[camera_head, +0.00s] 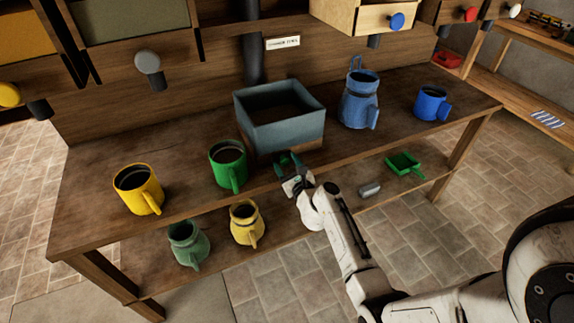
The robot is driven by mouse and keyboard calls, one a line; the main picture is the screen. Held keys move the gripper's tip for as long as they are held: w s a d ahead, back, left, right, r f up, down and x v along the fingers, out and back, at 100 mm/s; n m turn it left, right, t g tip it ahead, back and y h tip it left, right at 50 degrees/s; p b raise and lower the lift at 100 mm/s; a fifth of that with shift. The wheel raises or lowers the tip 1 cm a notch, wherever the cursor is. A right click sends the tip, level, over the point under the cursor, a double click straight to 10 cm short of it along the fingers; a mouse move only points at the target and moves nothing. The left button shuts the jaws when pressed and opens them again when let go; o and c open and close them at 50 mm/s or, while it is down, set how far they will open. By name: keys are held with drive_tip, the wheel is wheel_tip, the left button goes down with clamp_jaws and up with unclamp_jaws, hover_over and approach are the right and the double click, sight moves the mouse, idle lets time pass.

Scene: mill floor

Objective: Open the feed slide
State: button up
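My gripper (289,162) is at the bench's front edge, just in front of the grey-blue open-topped box (285,134). Its dark fingers appear spread, with nothing visible between them. I cannot tell whether they touch the box. A dark vertical pipe (252,50) comes down behind the box, and a small white label (283,42) is on the back board; its text is too small to read. Nothing is clearly marked as the feed slide. Overhead, the pale wooden drawer with a blue knob (396,21) juts out. Grey (148,62), yellow (9,94) and red (469,14) knobs also show.
On the bench (110,232) stand a yellow mug (135,188), a green mug (228,165), a blue jug (360,100) and a blue mug (431,103). The lower shelf holds a green jug (187,243), a yellow jug (246,222) and a green scoop (403,164).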

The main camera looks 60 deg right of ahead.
clamp_jaws()
idle(0.3)
drive_tip(key=s+d, duration=0.1)
drive_tip(key=d, duration=0.1)
drive_tip(key=s+d, duration=0.3)
drive_tip(key=d, duration=0.1)
drive_tip(key=shift+s+d, duration=0.1)
drive_tip(key=shift+s, duration=0.15)
drive_tip(key=shift+o, duration=0.2)
unclamp_jaws()
drive_tip(key=v, duration=1.1)
